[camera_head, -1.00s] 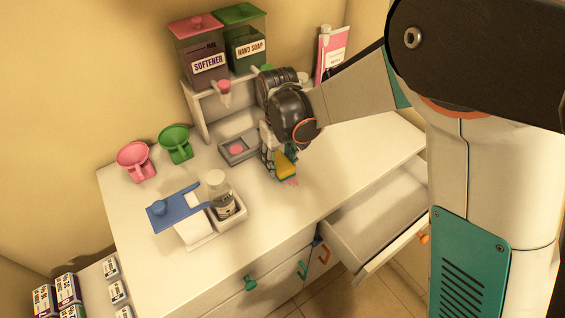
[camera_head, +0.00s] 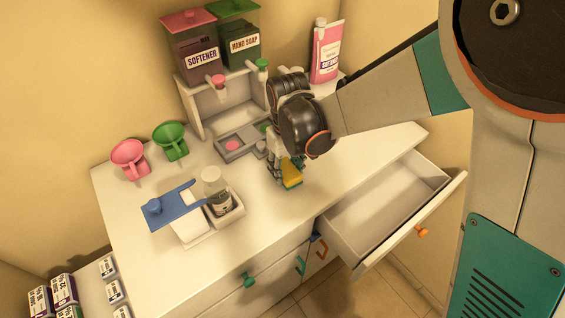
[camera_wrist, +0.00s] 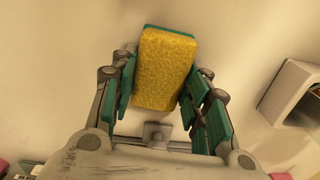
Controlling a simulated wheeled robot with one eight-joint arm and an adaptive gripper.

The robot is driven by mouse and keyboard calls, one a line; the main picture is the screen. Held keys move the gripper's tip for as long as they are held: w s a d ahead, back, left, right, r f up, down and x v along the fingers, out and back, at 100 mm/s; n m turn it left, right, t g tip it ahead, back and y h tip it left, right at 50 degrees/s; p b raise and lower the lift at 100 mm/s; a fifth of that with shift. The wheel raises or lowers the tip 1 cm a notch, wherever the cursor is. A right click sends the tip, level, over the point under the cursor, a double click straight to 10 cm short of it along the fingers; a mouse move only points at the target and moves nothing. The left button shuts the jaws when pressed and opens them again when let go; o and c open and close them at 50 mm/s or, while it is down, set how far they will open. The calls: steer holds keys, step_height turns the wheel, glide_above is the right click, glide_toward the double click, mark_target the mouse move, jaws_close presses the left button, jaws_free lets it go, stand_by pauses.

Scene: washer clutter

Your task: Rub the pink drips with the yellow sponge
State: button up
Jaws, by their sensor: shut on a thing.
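The yellow sponge (camera_head: 292,171) has a green layer and stands at a tilt on or just above the white countertop, near its front edge. My gripper (camera_head: 283,169) is shut on it and points down. In the wrist view the sponge (camera_wrist: 165,70) shows its yellow face and a thin green edge, with fingers of my gripper (camera_wrist: 163,88) on both sides. No pink drips show in either current view; the sponge and gripper hide that patch of counter. I cannot tell whether the sponge touches the counter.
An open drawer (camera_head: 385,205) juts out at the front right. A dispenser stand with softener (camera_head: 192,48) and hand soap (camera_head: 241,42) is at the back. Pink (camera_head: 130,158) and green (camera_head: 171,140) scoops and a jar (camera_head: 218,190) stand left.

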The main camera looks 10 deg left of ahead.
mark_target(299, 192)
steer(key=shift+s+d, duration=1.95)
steer(key=shift+d, duration=0.25)
steer(key=shift+f+b, duration=0.15)
steer(key=shift+b, duration=0.2)
steer(key=shift+w+a+f+b, duration=0.1)
steer(key=shift+w+a+b, duration=0.05)
steer(key=shift+w+a, duration=0.55)
steer(key=shift+w+a+b, duration=0.15)
steer(key=shift+w+a, duration=0.25)
steer(key=shift+a, duration=0.45)
steer(key=shift+w+a, duration=1.2)
steer(key=shift+a, duration=0.15)
steer(key=shift+w+a, duration=1.15)
steer(key=shift+a, duration=0.2)
steer(key=shift+w+a+r, duration=0.15)
steer(key=shift+w+r, duration=0.05)
steer(key=shift+r, duration=0.2)
steer(key=shift+s+d, duration=1.25)
steer(key=shift+d, duration=0.15)
steer(key=shift+s+d+f+b, duration=0.15)
steer(key=shift+s+d+b, duration=0.05)
steer(key=shift+s+d, duration=1.2)
steer(key=shift+s+d+f+b, duration=0.15)
steer(key=shift+s+d, duration=1)
steer(key=shift+d, duration=0.4)
